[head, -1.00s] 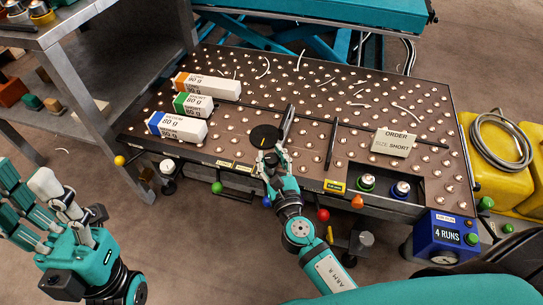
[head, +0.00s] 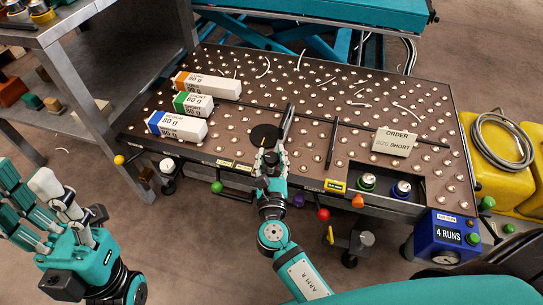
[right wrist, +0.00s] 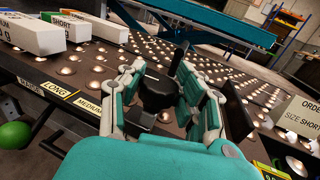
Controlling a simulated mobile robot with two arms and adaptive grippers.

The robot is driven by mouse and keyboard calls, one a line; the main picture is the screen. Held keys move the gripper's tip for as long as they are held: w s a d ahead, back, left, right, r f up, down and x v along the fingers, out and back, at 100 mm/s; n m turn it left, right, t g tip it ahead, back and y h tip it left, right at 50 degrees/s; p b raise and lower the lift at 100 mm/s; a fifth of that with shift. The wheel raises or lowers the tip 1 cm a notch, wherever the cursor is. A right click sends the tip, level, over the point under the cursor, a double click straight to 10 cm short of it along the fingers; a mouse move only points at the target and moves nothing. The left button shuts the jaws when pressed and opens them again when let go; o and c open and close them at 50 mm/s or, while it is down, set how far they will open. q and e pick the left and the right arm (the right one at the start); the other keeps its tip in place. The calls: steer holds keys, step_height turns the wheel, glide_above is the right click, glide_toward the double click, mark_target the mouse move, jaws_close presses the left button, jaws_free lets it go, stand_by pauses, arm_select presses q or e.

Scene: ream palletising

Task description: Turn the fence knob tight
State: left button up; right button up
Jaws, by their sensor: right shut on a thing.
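The fence knob is black, with a round black disc (head: 262,133) at the front edge of the ball table, beside the upright dark fence plate (head: 287,121). My right gripper (head: 270,155) is at the near side of the disc, its fingers closed around the knob. In the right wrist view the black knob (right wrist: 158,91) stands between the fingers (right wrist: 157,88), its lower part partly hidden. My left gripper (head: 48,205) is at the far left, away from the table, fingers spread and empty.
White reams with orange (head: 208,85), green (head: 193,104) and blue (head: 177,126) ends lie left on the table. A second dark bar (head: 332,143) and the order block (head: 394,141) are to the right. Coloured ball handles (head: 217,187) hang along the front edge.

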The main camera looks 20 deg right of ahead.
steer(key=o, duration=1.2)
steer(key=shift+s+a+f, duration=0.1)
steer(key=shift+a+f, duration=0.05)
steer(key=shift+a, duration=0.05)
steer(key=shift+o, duration=0.2)
steer(key=shift+d, duration=0.1)
steer(key=v, duration=1.2)
